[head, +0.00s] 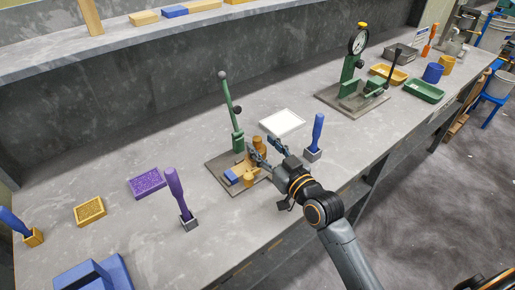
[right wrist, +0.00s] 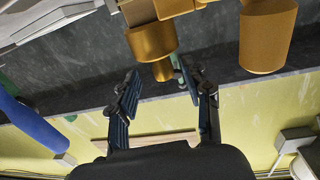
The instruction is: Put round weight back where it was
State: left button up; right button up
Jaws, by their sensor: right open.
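A round brass-coloured weight (head: 259,143) is at the small green lever press (head: 238,140), close to my right gripper (head: 262,153). A shorter brass-coloured round piece (head: 249,181) is at the front of the press base. I cannot tell which one is the task's round weight. In the right wrist view, my gripper (right wrist: 160,85) has its two fingers apart with nothing held. A brass cylinder with a narrower end (right wrist: 151,42) is just beyond the fingertips, and another brass cylinder (right wrist: 268,38) is to the right. My left gripper is out of view.
A blue-handled tool (head: 317,135) stands right of the press, and a purple-handled one (head: 178,195) stands left. A white square pad (head: 282,122) lies behind. A dial press (head: 350,75) and trays are further right. The bench between the purple handle and press is clear.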

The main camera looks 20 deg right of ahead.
aim_at(260, 143)
jog(key=x, duration=0.3)
jog(key=shift+w+a, duration=0.15)
jog(key=shift+a, duration=0.1)
jog(key=shift+c, duration=0.4)
grip_shut()
jog(key=shift+r, duration=0.1)
